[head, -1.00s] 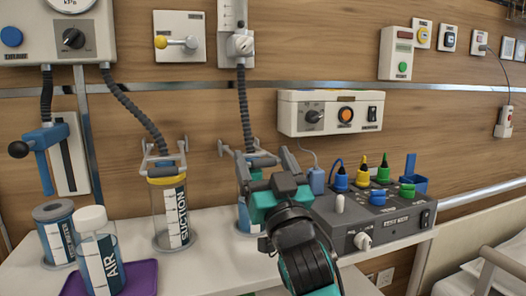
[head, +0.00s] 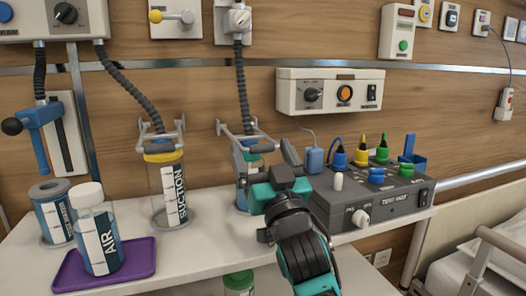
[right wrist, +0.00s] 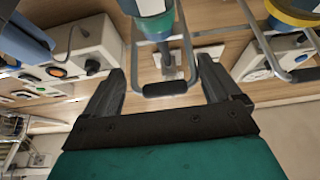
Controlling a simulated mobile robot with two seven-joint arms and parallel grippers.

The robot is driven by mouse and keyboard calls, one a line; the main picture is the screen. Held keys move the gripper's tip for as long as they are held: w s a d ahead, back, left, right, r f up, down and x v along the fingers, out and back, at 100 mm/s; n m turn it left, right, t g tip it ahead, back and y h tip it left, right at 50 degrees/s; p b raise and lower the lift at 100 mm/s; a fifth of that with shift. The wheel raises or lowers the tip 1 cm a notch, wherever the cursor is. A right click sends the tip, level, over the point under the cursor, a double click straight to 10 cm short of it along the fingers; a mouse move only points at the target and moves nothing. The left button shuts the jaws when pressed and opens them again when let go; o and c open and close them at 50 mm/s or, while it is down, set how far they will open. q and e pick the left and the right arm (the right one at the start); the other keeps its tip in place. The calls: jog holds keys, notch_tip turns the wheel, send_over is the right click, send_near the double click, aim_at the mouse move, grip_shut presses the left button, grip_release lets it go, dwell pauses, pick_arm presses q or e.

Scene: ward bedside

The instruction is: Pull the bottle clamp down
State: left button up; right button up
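A metal bottle clamp (head: 248,130) with a grey bar sits at the top of the right-hand bottle (head: 241,192), which my right gripper partly hides. In the right wrist view, the clamp's dark grip bar (right wrist: 172,88) lies across the gap between the fingertips, with the bottle's green and blue part (right wrist: 155,18) behind it. My right gripper (head: 268,165) is open, and nothing is visibly pinched. In the head view it overlaps the bottle, a little below the clamp. A similar clamp (head: 160,140) stands over the yellow-collared suction bottle (head: 168,192). My left gripper is not in view.
A grey device (head: 375,205) with coloured plugs stands close right of my gripper. A wall box (head: 330,100) hangs above it. An air bottle (head: 98,240) stands on a purple tray (head: 145,262) at left. A green-capped bottle (head: 238,280) shows below the shelf.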

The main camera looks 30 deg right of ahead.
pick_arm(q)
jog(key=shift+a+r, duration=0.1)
pick_arm(e)
jog(key=shift+a+r, duration=0.1)
jog(key=shift+r, duration=0.2)
jog(key=shift+r, duration=0.3)
pick_arm(q)
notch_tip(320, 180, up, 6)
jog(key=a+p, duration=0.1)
jog(key=p, duration=0.7)
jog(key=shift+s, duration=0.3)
pick_arm(e)
notch_tip(320, 180, up, 19)
jog(key=shift+s, duration=0.1)
